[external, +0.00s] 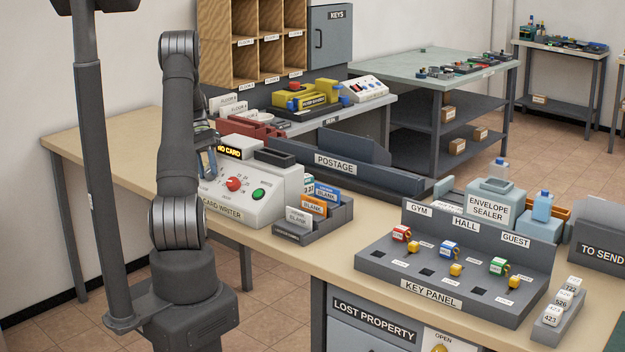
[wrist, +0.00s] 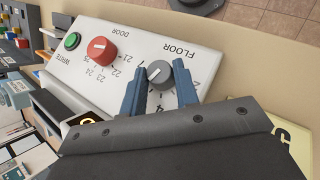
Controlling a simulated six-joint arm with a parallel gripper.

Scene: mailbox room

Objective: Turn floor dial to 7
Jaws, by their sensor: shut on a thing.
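The floor dial (wrist: 158,71) is a grey round knob with a pale pointer mark on the white card writer (wrist: 200,42), below the word FLOOR in the wrist view. My gripper (wrist: 160,74) has its two blue fingers on either side of the dial, closed on it. Some printed numbers show around the dial, but the fingers hide others and I cannot tell which number the pointer marks. In the external view the card writer (external: 261,206) stands on the desk, and my arm hides the floor dial.
The red door dial (wrist: 102,50) and green write button (wrist: 72,41) sit beside the floor dial. A rack of blank cards (external: 318,225) stands just right of the card writer. The postage unit (external: 335,163) is behind it, and the key panel (external: 430,288) is farther right.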

